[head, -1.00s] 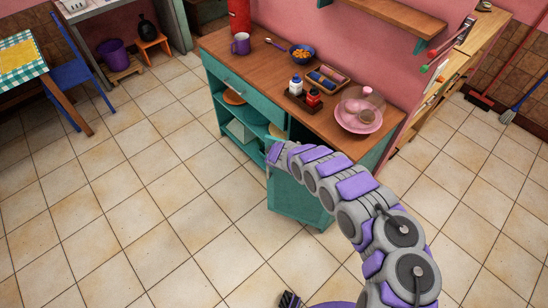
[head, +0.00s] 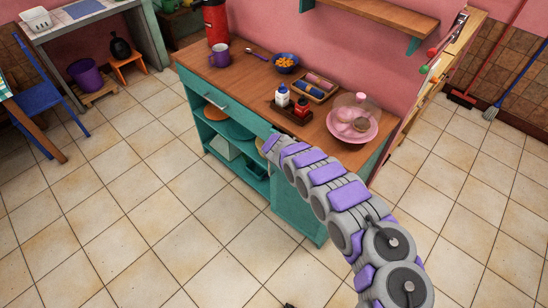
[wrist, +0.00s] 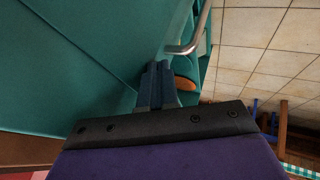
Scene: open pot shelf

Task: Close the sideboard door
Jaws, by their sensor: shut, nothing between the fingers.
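The teal sideboard (head: 225,105) with a wooden top stands at the centre of the head view. Its door (head: 297,213) is at the right end of the front and lies close to the line of the front. My arm covers its upper part, so I cannot tell whether a gap remains. My gripper (wrist: 158,85) shows in the wrist view with its dark fingers together and empty. The fingers are beside a teal panel (wrist: 90,50); contact is unclear. A bent metal handle (wrist: 190,45) is just beyond the fingertips.
On the top stand a purple mug (head: 222,56), a blue bowl (head: 286,62), bottles in a tray (head: 290,108) and a pink plate under a dome (head: 353,122). Open shelves hold dishes (head: 228,130). The tiled floor (head: 140,200) in front is clear.

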